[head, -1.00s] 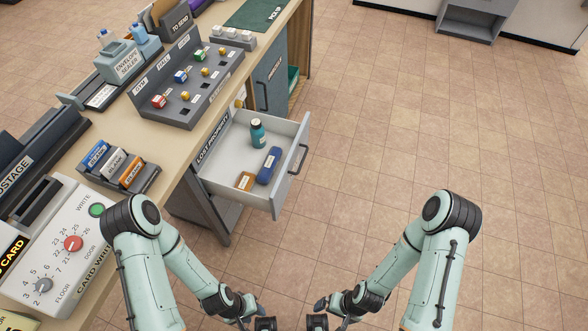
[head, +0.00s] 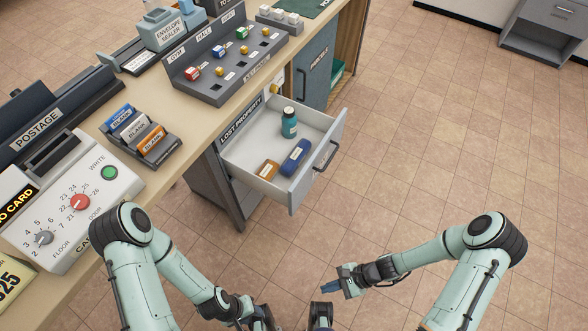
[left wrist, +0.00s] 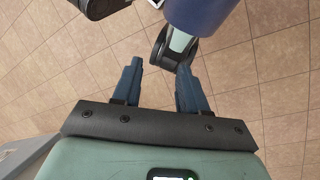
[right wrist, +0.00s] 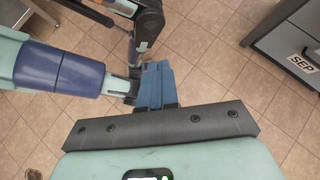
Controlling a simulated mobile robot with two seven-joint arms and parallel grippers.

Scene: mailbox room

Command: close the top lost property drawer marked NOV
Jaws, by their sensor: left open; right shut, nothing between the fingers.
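The top lost property drawer (head: 270,188) stands pulled far out from under the counter in the head view. Its front has a dark handle (head: 326,156); no NOV marking is readable. Inside lie a teal bottle (head: 289,124), a blue case (head: 295,157) and a small orange-brown item (head: 267,170). My right gripper (head: 346,284) is shut and empty, below and apart from the drawer front; its fingers also show in the right wrist view (right wrist: 157,80). My left gripper (left wrist: 159,68) is open and empty over the floor, mostly unclear at the head view's bottom edge.
A drawer marked SEP (right wrist: 300,61) shows at the right wrist view's right. The counter (head: 185,141) carries a card writer (head: 78,200), a blank-card rack (head: 140,140) and a key rack (head: 222,62). A parcel cabinet (head: 316,68) stands beyond the drawer.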

